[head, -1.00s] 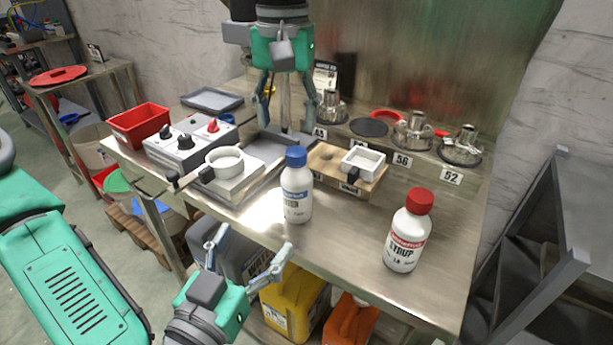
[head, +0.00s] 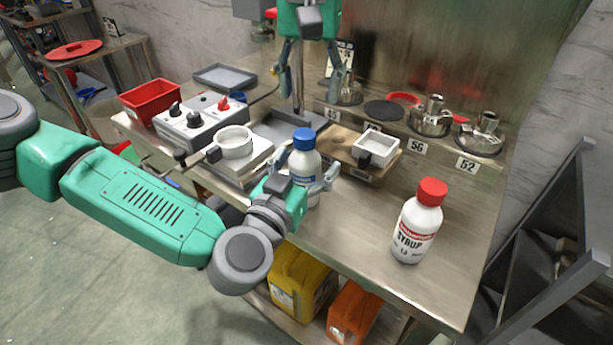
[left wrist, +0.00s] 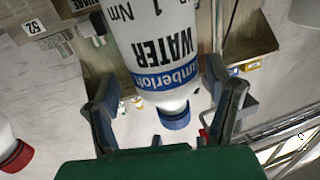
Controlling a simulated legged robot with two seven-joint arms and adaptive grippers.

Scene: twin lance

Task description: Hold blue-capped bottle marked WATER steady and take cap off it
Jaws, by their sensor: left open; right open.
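The white bottle (head: 308,171) with a blue cap (head: 304,138) stands upright on the steel table. In the left wrist view the bottle (left wrist: 165,40) appears upside down with WATER on its label, and its blue cap (left wrist: 175,121) is on. My left gripper (head: 307,172) is open, with a finger on either side of the bottle. Its fingers also flank the bottle in the left wrist view (left wrist: 168,108); I cannot tell if they touch it. My right gripper (head: 309,82) is open and empty, above and behind the bottle, pointing down.
A red-capped SYRUP bottle (head: 416,225) stands to the right. A white pan (head: 234,143) on a scale-like plate and a control box (head: 200,125) are left.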

